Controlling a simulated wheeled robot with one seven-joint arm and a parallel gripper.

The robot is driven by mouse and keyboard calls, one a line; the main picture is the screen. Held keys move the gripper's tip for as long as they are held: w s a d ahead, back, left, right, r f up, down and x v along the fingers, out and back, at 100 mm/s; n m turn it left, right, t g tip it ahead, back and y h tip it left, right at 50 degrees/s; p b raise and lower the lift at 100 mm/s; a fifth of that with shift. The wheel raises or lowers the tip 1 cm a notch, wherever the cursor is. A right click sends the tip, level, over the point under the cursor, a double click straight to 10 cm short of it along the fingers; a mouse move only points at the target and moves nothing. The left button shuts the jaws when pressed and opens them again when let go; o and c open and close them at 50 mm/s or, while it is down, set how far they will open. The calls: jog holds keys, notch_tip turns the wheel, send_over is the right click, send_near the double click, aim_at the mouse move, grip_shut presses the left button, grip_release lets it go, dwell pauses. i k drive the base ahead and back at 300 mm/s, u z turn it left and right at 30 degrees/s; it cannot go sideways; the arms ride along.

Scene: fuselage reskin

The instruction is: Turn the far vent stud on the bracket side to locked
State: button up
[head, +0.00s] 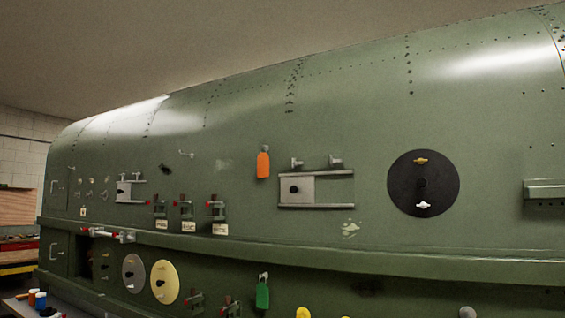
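A round black disc (398,190) is on the green fuselage skin at right. It has a brass wing stud (421,160) at its top, a pale wing stud (423,205) at its bottom and a dark hub between them. Both wings look roughly level. A grey disc (133,289) and a yellow disc (165,296) with small studs sit lower left, below the ledge. No label marks which of these is the vent, and I cannot tell which stud is the far one on the bracket side or its lock state. My gripper is not in view.
A green bracket-like rail (543,188) juts out at the right edge. A silver slide plate (298,190) in rails, an orange tag (263,163) and several red-tipped toggles stand left of the black disc. A long ledge (300,249) runs below; a green tag (262,292) hangs under it.

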aim_at(294, 164)
jog(key=u, duration=1.7)
jog(key=i, duration=1)
jog(key=z, duration=2.05)
